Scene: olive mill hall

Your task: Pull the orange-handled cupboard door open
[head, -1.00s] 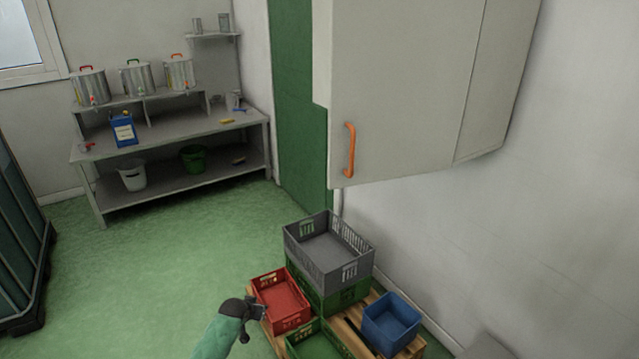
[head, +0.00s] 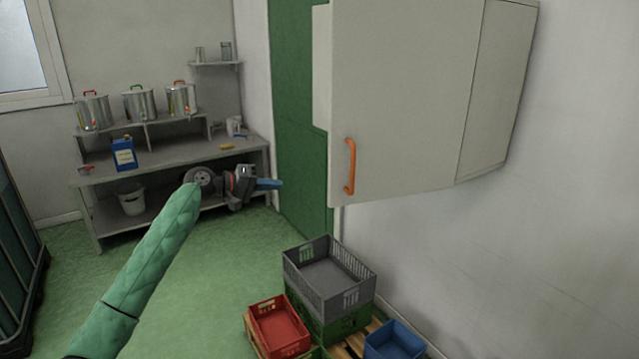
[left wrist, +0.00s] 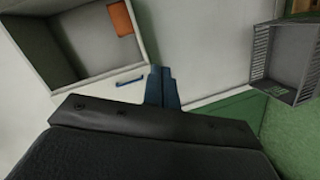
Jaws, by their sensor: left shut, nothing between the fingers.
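The white wall cupboard's door (head: 405,100) bears an upright orange handle (head: 350,167) near its lower left edge. I cannot tell from the head view whether this door is ajar. My left gripper (head: 270,184) has its blue fingers shut and empty, pointing right, left of the handle and apart from it in the picture. Its fingers also show in the left wrist view (left wrist: 162,88). That view shows an open white compartment (left wrist: 95,65) with an orange item (left wrist: 121,18) inside and a blue handle (left wrist: 130,82) on a pale panel beside it. My right gripper is out of view.
Below the cupboard, a grey crate (head: 328,275) sits on a green crate (head: 345,322), with a red crate (head: 280,328) and a blue crate (head: 395,342) beside them. A workbench (head: 150,163) with steel drums stands at the back left. Green floor (head: 210,290) is clear between.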

